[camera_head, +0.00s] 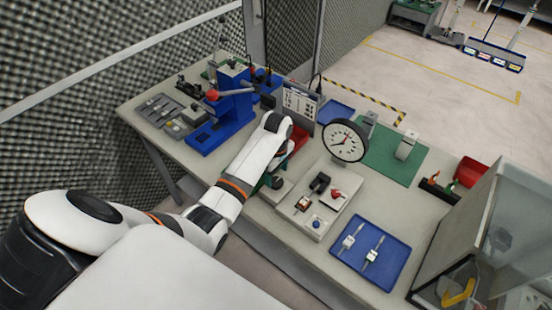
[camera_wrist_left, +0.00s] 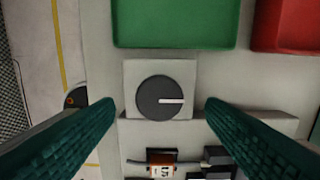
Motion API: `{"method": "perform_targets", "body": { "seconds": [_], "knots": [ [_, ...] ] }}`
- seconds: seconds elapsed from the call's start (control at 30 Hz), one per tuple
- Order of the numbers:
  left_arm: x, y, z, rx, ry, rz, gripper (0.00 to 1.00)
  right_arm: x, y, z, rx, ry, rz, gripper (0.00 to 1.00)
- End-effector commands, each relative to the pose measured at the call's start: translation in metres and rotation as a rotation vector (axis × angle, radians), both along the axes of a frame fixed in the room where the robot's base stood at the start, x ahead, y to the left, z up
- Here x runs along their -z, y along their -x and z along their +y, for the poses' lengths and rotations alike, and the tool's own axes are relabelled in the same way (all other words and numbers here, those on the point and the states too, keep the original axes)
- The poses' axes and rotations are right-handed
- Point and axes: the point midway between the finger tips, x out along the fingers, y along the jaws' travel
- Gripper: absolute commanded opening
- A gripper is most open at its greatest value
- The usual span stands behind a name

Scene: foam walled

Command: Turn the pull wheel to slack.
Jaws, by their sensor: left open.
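The dark round wheel (camera_wrist_left: 161,98) sits on a light grey square block in the left wrist view. Its white pointer line points to the right. My left gripper (camera_wrist_left: 159,106) is open above it, with one green ribbed finger on each side of the block and a visible gap to the wheel. In the head view my left arm reaches over the bench, and the gripper (camera_head: 264,181) is mostly hidden by its own wrist, near the small grey block at the bench's front edge. A round white dial gauge (camera_head: 345,141) stands behind. My right gripper is in neither view.
A grey panel (camera_head: 322,204) with a switch, red part and blue button lies right of the gripper. A blue tray (camera_head: 372,238) with tools, a green mat (camera_head: 381,151) and a clear-walled box (camera_head: 458,225) stand further right. A blue press (camera_head: 225,117) stands left.

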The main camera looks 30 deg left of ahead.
Motion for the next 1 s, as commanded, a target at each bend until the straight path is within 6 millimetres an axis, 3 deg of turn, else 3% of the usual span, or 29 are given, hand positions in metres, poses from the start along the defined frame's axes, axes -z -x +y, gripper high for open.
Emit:
{"method": "perform_targets", "body": {
  "seconds": [0.2,0.4,1.0],
  "knots": [
    [-0.044,-0.001,0.001,-0.001,-0.002,-0.006,0.64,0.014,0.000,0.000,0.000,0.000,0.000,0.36],
    [-0.068,-0.001,0.001,-0.001,-0.002,-0.003,0.64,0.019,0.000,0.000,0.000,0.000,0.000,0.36],
    [-0.072,0.000,0.001,0.000,-0.001,0.000,0.64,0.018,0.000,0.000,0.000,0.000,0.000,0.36]
  ]
}}
